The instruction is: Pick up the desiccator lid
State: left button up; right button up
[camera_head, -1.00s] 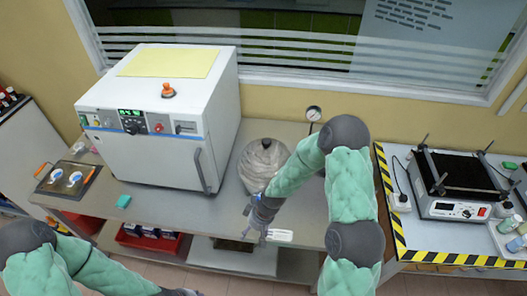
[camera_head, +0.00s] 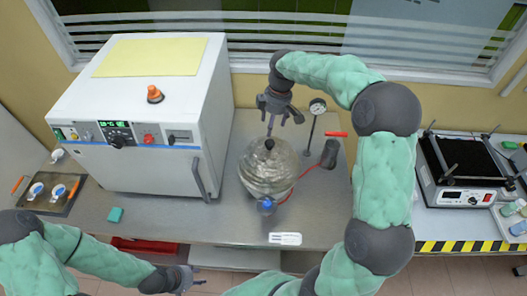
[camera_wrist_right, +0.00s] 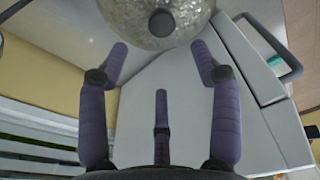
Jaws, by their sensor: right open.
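The desiccator (camera_head: 262,174) is a round, clear glass vessel on the steel bench. Its domed lid (camera_head: 285,158) has a dark knob (camera_head: 269,143) on top. In the right wrist view the lid (camera_wrist_right: 125,18) and knob (camera_wrist_right: 162,22) are at the top edge, just beyond the fingertips. My right gripper (camera_head: 284,121) hangs above and behind the knob, fingers pointing down. In the right wrist view it (camera_wrist_right: 160,62) is open with nothing between its fingers. My left gripper (camera_head: 190,279) is low at the front, away from the desiccator; its finger opening is unclear.
A white oven (camera_head: 150,120) stands left of the desiccator. A gauge on a stand (camera_head: 317,107) and a red hose (camera_head: 310,172) are close on its right. A white label (camera_head: 285,239) lies at the bench front. A hotplate (camera_head: 465,170) is at far right.

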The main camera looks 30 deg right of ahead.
aim_at(270, 142)
jog(key=f, duration=1)
jog(key=shift+a+f, duration=0.15)
jog(key=shift+a, duration=0.25)
jog(key=shift+s, duration=0.1)
grip_shut()
